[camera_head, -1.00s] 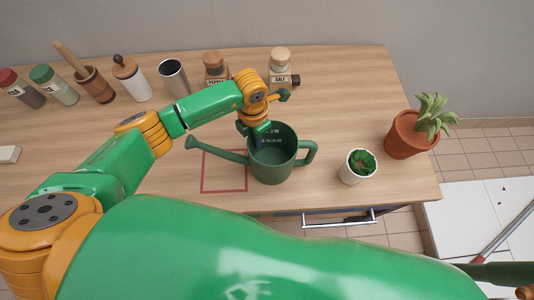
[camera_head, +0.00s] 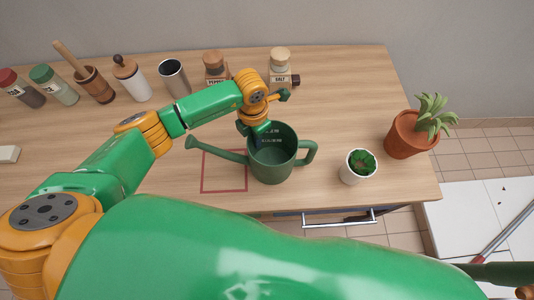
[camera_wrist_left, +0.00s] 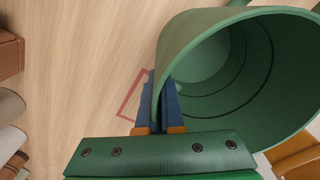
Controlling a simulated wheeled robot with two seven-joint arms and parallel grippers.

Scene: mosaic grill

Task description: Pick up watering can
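The dark green watering can (camera_head: 272,163) stands upright on the wooden table, its spout to the left and its handle to the right. It overlaps the right part of a red square outline (camera_head: 223,187). My left gripper (camera_head: 256,137) is at the can's rim on the back-left side. In the left wrist view, its two blue fingers (camera_wrist_left: 160,88) are close together with the can's wall (camera_wrist_left: 178,48) between them, one finger inside and one outside. The can looks empty inside. My right gripper is out of sight; only part of that arm shows at the lower right.
A small white pot with a plant (camera_head: 358,166) stands right of the can, and a terracotta pot (camera_head: 411,136) near the table's right edge. Shakers, a mortar and a metal cup (camera_head: 174,78) line the back. A drawer handle (camera_head: 340,218) sits below the front edge.

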